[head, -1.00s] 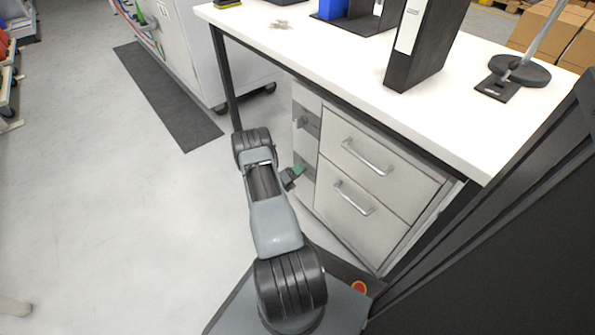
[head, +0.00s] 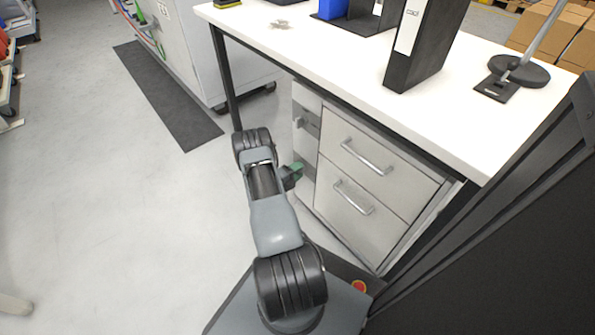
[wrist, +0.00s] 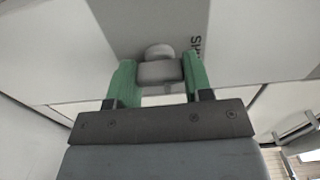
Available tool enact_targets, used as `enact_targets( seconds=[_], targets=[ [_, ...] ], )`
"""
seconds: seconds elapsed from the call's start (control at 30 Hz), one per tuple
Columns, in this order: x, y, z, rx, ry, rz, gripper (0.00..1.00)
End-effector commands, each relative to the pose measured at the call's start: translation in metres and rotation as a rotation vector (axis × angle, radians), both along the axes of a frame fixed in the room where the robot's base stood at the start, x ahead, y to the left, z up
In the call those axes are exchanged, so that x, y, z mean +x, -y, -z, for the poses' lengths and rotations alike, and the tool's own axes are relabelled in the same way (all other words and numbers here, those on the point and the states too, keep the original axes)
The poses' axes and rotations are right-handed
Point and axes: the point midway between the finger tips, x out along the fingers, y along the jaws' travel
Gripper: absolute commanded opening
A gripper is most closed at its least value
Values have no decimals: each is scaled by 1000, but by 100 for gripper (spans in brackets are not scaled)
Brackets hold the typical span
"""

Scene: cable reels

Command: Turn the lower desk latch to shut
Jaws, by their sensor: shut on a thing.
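My gripper (wrist: 158,62) has two green fingers, which are shut on the grey lower desk latch (wrist: 160,71) in the wrist view. The latch has a blocky lever with a rounded knob behind it. It stands on a darker grey plate (wrist: 130,20) with dark letters, partly cut off, beside it on the right. In the head view my gripper (head: 293,170) is at the narrow left strip of the drawer cabinet, and my arm and fingers hide the lower latch. The upper latch (head: 299,120) shows above it on its own grey plate.
The cabinet has two drawers with bar handles (head: 367,157) right of the latches. The white desk top (head: 330,60) overhangs above, with a black binder (head: 420,50) on it. A desk leg (head: 225,80) stands behind my arm.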

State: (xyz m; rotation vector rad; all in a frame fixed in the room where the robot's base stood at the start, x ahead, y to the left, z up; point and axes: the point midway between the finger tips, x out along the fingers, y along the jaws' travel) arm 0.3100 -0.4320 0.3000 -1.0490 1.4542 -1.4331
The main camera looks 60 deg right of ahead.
Motion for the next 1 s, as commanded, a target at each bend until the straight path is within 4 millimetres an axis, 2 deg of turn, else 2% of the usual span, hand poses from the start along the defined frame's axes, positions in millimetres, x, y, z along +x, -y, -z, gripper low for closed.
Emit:
enact_targets(
  seconds=[0.27,0.3,0.57,0.83,1.0],
  targets=[
    [-2,-1,1,4,-6,3,23],
    [-2,-1,1,4,-6,3,48],
    [-1,-1,1,2,-3,2,72],
    [0,-2,0,2,-2,0,72],
    [7,-20,-2,2,-2,-3,72]
  ],
)
